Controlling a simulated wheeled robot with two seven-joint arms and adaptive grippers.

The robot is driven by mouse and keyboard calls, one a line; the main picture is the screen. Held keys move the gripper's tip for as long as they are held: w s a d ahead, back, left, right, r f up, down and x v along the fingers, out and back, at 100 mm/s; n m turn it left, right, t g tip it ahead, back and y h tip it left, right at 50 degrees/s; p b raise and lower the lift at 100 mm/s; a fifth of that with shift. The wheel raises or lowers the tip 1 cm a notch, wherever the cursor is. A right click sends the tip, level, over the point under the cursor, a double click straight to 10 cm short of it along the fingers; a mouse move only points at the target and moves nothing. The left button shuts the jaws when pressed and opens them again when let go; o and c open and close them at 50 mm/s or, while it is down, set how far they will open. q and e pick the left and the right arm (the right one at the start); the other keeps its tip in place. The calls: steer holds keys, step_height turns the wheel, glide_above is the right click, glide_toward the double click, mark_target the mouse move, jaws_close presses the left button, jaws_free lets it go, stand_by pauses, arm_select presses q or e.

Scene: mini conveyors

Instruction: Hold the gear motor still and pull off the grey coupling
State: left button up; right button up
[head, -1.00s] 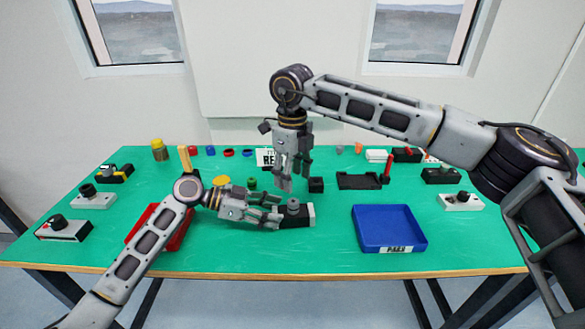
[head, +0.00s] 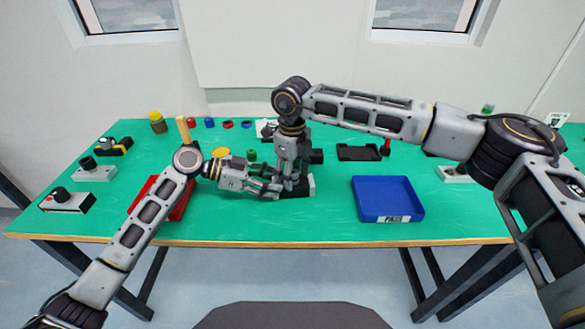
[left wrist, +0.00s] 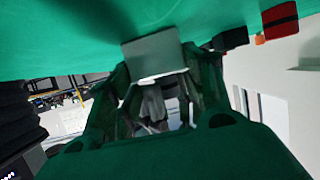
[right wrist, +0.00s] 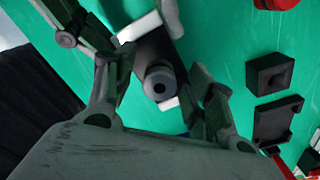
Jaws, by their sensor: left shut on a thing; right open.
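The gear motor (head: 300,193) is a dark block with a pale end, lying at the middle of the green table. My left gripper (head: 277,187) is shut on it from the left; in the left wrist view a grey block face (left wrist: 155,55) sits between the fingers. The grey coupling (right wrist: 158,82) is a round piece with a dark centre hole, standing on top of the motor. My right gripper (right wrist: 150,88) points down over it, open, with one finger on each side and gaps visible. In the head view the right gripper (head: 292,178) hides the coupling.
A blue tray (head: 388,219) is at the right front and a red tray (head: 181,208) lies partly behind my left arm. Similar motor units (head: 67,200) stand at the left. A black block (right wrist: 268,74) and a black holder (head: 359,152) are behind right. Table between motor and blue tray is clear.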

arm_select(q)
steer(key=shift+f, duration=0.35)
arm_select(e)
steer(key=c, duration=1.1)
steer(key=shift+r, duration=0.25)
steer(key=shift+r, duration=2.2)
arm_select(q)
steer(key=shift+r, duration=0.1)
arm_select(e)
steer(key=shift+r, duration=0.1)
